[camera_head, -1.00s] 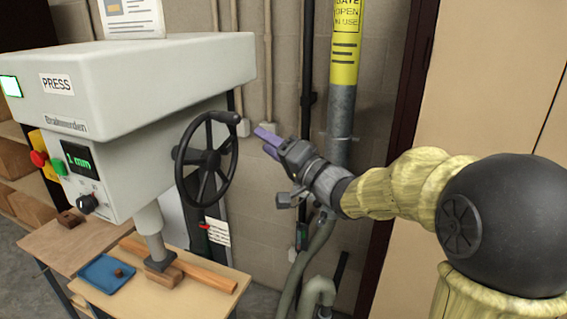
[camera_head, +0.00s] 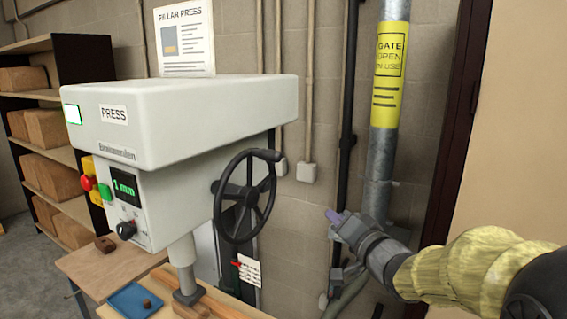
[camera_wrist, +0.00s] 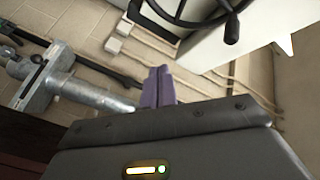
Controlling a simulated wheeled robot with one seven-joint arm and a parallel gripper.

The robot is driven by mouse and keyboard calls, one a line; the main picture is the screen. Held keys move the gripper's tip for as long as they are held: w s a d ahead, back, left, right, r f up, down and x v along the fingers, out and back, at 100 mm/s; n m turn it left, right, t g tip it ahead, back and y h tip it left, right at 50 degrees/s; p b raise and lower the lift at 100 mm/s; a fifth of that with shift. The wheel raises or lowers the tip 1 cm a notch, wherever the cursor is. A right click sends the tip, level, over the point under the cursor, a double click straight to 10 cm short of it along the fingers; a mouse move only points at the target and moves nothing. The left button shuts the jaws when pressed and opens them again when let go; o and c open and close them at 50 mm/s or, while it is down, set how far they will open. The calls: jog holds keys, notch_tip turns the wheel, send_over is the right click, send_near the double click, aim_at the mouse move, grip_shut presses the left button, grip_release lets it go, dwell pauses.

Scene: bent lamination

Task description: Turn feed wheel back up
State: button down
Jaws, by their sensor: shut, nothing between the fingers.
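The black spoked feed wheel (camera_head: 244,196) is on the right side of the white press (camera_head: 185,122). Its crank handle (camera_head: 268,155) sits at the upper right of the rim. In the wrist view the feed wheel (camera_wrist: 196,14) shows at the top, with its handle (camera_wrist: 231,30) pointing down. My gripper (camera_head: 331,215) is to the right of the wheel, apart from it, with its purple fingers together and empty. The fingers also show in the wrist view (camera_wrist: 159,86). The press display (camera_head: 125,186) reads 1 mm. The press ram (camera_head: 184,270) is down by a wooden piece (camera_head: 190,308).
A grey pipe with a yellow sleeve (camera_head: 390,75) stands behind my gripper. A blue tray (camera_head: 133,301) lies on the bench left of the ram. Shelves with wooden blocks (camera_head: 45,130) are at the far left. A tag (camera_head: 249,270) hangs below the wheel.

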jog(key=s+d+f+n+g+h+b, duration=0.1)
jog(key=s+d+f+g+h, duration=0.25)
jog(key=f, duration=0.55)
jog(key=s+d+f+g+h+b, duration=0.1)
jog(key=s+d+f+g+h, duration=0.2)
jog(key=f, duration=0.6)
jog(key=s+f+n+g, duration=0.1)
jog(key=s+f+g, duration=0.2)
jog(key=s, duration=0.4)
jog(key=s+a+f+n+g+h, duration=0.1)
jog(key=s+f+n+g, duration=0.1)
jog(key=s+f+g, duration=0.2)
jog(key=s+f, duration=0.2)
jog(key=s, duration=0.2)
jog(key=shift+f, duration=0.3)
